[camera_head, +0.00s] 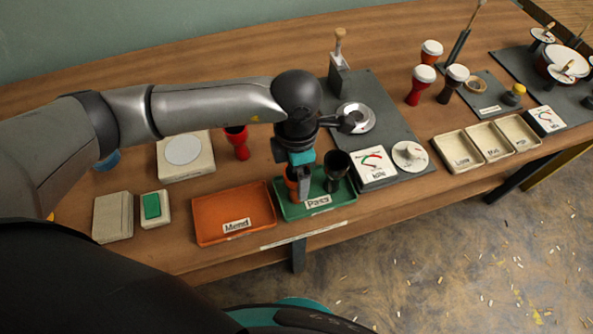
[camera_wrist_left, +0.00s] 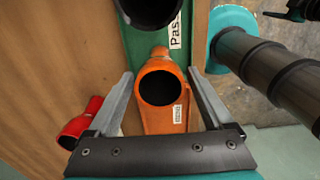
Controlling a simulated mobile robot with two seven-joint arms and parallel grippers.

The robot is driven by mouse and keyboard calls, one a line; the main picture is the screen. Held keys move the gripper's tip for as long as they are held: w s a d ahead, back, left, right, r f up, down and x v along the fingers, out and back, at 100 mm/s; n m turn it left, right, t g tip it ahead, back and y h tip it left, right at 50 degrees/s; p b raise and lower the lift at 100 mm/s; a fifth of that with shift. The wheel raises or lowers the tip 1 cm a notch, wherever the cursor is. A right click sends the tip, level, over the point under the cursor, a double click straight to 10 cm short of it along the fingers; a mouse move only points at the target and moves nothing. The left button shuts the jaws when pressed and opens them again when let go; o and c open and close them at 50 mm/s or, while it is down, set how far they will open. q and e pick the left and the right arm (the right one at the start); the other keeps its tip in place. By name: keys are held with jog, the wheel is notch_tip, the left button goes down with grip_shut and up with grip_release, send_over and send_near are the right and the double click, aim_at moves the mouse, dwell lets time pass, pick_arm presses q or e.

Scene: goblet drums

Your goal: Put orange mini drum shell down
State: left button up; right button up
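The orange mini drum shell (camera_head: 292,179) is upright at the left end of the green Pass tray (camera_head: 347,202). I cannot tell if its foot rests fully on the tray. In the left wrist view its dark round mouth (camera_wrist_left: 160,88) faces the camera. My left gripper (camera_head: 300,182) is over it, also seen in the left wrist view (camera_wrist_left: 160,72). Its fingers are spread around the shell, one on each side, with slim gaps near the tips. A black drum shell (camera_head: 336,165) stands beside it in the same tray.
The orange Mend tray (camera_head: 215,215) is empty, left of the Pass tray. A red drum shell (camera_head: 239,150) stands behind. A gauge box (camera_head: 373,165) stands close on the right, with a dark mat (camera_head: 392,110) behind. The table's front edge is near the trays.

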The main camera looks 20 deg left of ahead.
pick_arm(q)
jog(key=shift+o, duration=0.6)
jog(key=shift+r, duration=0.2)
notch_tip(320, 180, up, 12)
jog(key=p, duration=0.1)
dwell(0.3)
